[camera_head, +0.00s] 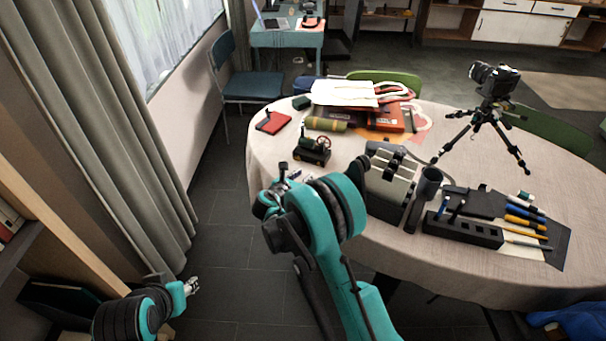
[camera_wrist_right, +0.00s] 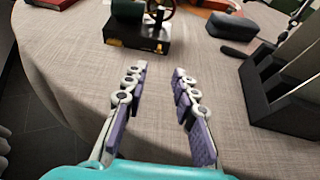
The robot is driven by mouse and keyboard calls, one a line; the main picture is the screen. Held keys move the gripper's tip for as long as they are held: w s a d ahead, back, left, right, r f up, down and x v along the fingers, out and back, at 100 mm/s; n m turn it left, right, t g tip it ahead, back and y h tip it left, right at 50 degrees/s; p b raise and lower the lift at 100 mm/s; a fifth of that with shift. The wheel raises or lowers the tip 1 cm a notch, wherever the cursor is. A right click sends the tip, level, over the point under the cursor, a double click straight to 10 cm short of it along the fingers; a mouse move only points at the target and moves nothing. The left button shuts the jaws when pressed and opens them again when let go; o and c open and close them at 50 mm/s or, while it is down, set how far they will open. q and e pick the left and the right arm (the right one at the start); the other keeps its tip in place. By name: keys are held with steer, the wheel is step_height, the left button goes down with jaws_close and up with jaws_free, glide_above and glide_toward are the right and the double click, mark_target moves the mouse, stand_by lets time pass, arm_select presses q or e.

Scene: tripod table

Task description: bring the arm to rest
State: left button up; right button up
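My right arm reaches up from the bottom middle in the head view. Its right gripper (camera_head: 286,178) is at the near left edge of the table and is partly hidden by my own wrist. In the right wrist view the same gripper (camera_wrist_right: 157,84) is open, with two purple-padded fingers apart and only bare tablecloth between them. My left gripper (camera_head: 192,286) is low at the left, over the floor and clear of the table; it is small, and its opening cannot be made out.
A small black device with a handwheel (camera_head: 312,151) stands just beyond my right gripper. A grey slotted box (camera_head: 388,190) is to its right. A camera on a tripod (camera_head: 490,110), a black pen holder (camera_head: 462,233) and a red case (camera_head: 273,121) share the table (camera_head: 350,148). Curtains (camera_head: 105,130) hang left.

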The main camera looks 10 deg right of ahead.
steer(key=s+d+r+m+g+y, duration=0.2)
steer(key=s+d+r+m+y, duration=0.15)
steer(key=s+r+m, duration=1.05)
steer(key=s+a+f+m+y, duration=0.1)
steer(key=s+a+m+y, duration=0.1)
steer(key=s+m, duration=0.5)
steer(key=s+a+f+m+g+y, duration=0.1)
steer(key=s+m, duration=0.6)
steer(key=s, duration=0.9)
steer(key=shift+a+f+y, duration=0.15)
steer(key=shift+a+y, duration=0.5)
steer(key=shift+y, duration=0.4)
